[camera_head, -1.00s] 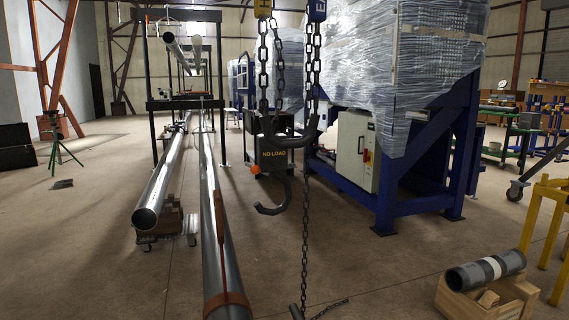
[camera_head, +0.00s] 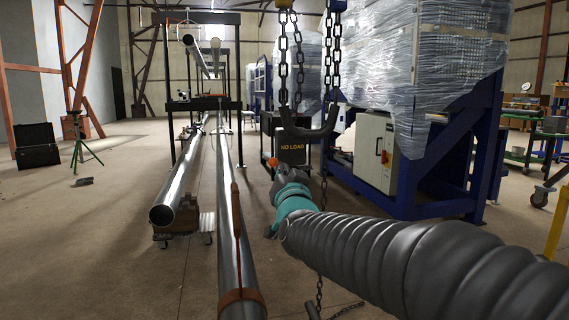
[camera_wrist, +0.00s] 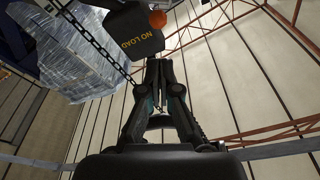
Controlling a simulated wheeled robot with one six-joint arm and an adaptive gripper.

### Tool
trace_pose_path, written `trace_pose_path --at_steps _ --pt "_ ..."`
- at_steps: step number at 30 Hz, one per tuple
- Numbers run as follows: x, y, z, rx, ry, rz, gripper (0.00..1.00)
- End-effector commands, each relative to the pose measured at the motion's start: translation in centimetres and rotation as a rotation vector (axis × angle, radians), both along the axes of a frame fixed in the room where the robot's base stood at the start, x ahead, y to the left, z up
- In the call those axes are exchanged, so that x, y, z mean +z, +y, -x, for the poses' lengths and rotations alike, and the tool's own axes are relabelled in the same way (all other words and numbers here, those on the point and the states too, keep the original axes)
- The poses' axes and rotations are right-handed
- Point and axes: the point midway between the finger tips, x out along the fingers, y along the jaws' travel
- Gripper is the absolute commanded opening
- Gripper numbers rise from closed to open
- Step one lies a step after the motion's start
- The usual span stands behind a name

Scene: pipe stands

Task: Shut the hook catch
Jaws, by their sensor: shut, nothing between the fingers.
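The dark hook block (camera_head: 291,146), marked NO LOAD, hangs from chains in the middle of the head view. An orange ball (camera_head: 272,162) sits at its lower left; it also shows at the top of the wrist view (camera_wrist: 157,19), beside the block (camera_wrist: 134,32). My gripper (camera_head: 281,171) is just below the block, close to the ball; I cannot tell whether it touches. In the wrist view my gripper (camera_wrist: 158,64) has its fingers together, pointing up at the block's lower edge, with nothing seen between the tips. The catch cannot be made out.
Chains (camera_head: 283,60) hang above the block, and a loose chain (camera_head: 320,285) hangs behind my arm. Long steel pipes (camera_head: 228,190) lie to the left. A blue frame (camera_head: 440,205) with wrapped machinery stands to the right.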

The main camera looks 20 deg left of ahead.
Motion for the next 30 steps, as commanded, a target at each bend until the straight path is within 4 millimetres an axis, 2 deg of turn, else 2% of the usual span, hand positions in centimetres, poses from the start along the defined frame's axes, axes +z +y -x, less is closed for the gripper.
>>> trace_pose_path --at_steps 18,24,30 --pt "1.6 3.8 -7.5 0.000 0.000 -0.001 0.00" --pt "1.7 4.3 -8.4 0.000 0.001 0.000 0.00" --pt "1.7 4.3 -8.5 0.000 0.001 0.000 0.00"
